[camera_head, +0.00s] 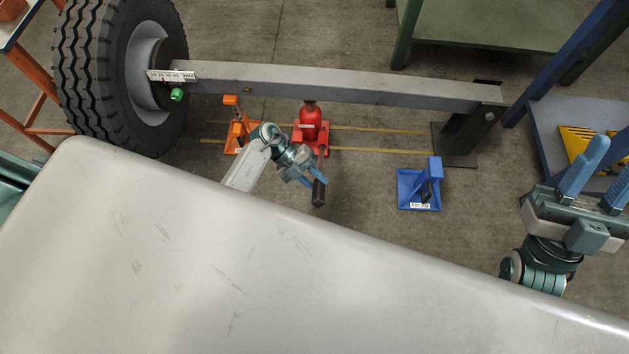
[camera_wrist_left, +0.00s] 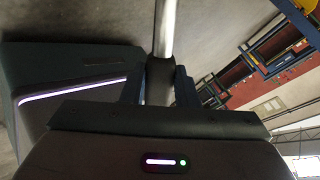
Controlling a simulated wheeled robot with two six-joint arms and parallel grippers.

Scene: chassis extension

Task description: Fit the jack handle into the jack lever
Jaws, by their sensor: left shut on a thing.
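The red jack (camera_head: 311,125) stands on the floor under the grey beam, on a red base. My left gripper (camera_head: 314,178) is just in front of the jack, shut on the jack handle, whose black grip (camera_head: 319,194) points down in the head view. In the left wrist view the handle's bare metal rod (camera_wrist_left: 166,28) runs up out of the picture from the black grip (camera_wrist_left: 160,82) between my blue fingers. The jack lever is hard to make out beside the jack and gripper, so I cannot tell whether the rod touches it. My right gripper (camera_head: 597,178) is open and empty at the right.
A grey beam (camera_head: 340,84) with a big tire (camera_head: 85,75) at its left end spans above the jack. An orange stand (camera_head: 238,132) is left of the jack and a blue stand (camera_head: 419,187) right of it. Bare floor lies between the jack and the blue stand.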

